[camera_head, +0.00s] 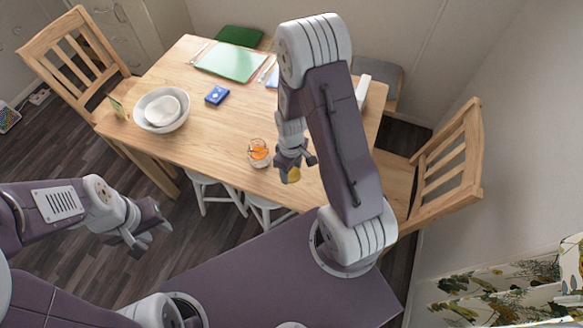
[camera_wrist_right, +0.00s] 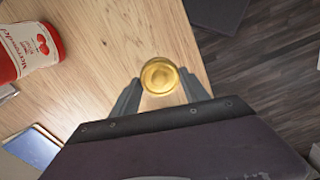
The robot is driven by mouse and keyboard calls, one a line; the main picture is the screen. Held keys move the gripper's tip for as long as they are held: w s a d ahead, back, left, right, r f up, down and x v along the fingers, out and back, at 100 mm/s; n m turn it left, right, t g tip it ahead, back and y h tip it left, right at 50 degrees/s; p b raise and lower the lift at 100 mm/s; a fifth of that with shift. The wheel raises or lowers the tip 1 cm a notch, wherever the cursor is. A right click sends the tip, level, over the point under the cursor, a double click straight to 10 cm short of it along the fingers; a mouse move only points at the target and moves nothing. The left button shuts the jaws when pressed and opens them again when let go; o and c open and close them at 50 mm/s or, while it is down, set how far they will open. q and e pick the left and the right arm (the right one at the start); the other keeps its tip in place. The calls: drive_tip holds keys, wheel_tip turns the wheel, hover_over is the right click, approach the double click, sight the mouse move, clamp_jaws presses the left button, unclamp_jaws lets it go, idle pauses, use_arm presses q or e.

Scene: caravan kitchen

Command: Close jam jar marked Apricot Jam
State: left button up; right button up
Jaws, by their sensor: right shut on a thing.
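A glass jar (camera_head: 258,154) with orange contents stands upright near the front edge of the wooden table in the head view. Its label is too small to read there. My right gripper (camera_head: 292,170) is just right of the jar, pointing down. It is shut on a round gold lid (camera_head: 294,175), held apart from the jar. The right wrist view shows the lid (camera_wrist_right: 160,76) between the two fingertips. My left gripper (camera_head: 148,238) is open and empty, left of and below the table in the picture.
A red container (camera_wrist_right: 28,50) with a white label shows in the right wrist view. The tabletop left of the jar is clear.

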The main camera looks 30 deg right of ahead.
drive_tip(key=s+a+r+p, duration=0.4)
drive_tip(key=s+r+p, duration=0.1)
drive_tip(key=s+p, duration=0.2)
drive_tip(key=shift+s+a+r, duration=0.2)
drive_tip(key=shift+s+a, duration=0.1)
